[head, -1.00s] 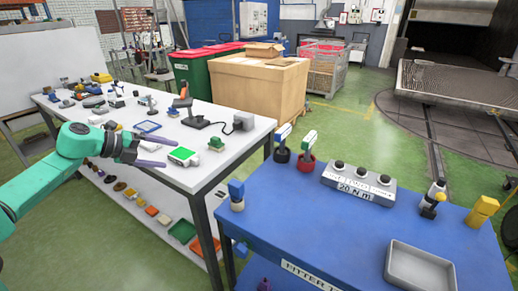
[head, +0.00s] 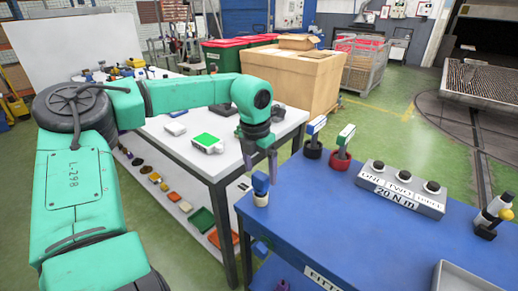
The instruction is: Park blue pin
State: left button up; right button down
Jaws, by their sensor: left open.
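A blue pin-like piece (head: 261,182) stands upright on a pale round base at the left corner of the blue table (head: 330,225). My left gripper (head: 261,165) points down just above it. Its fingers are open, and the blue piece shows at and below the fingertips; I cannot tell whether they touch it. A black round holder (head: 313,151) with a blue-and-white tag and a red round holder (head: 338,161) with a green-and-white tag stand behind it to the right. My right gripper is out of view.
A grey box with several black knobs (head: 402,188), labelled 20 N m, stands on the blue table. A grey tray (head: 440,280) is at the front right. A white table (head: 225,165) with many small parts stands left. The blue table's middle is clear.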

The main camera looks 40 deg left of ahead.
pick_arm(q)
jog(key=shift+w+f, duration=0.1)
jog(key=shift+f, duration=1.2)
grip_shut()
jog(key=shift+r, duration=0.15)
jog(key=shift+r+p, duration=0.3)
jog(key=shift+r, duration=0.2)
jog(key=shift+r, duration=0.1)
jog(key=shift+r+p, duration=1.9)
jog(key=shift+r, duration=1.1)
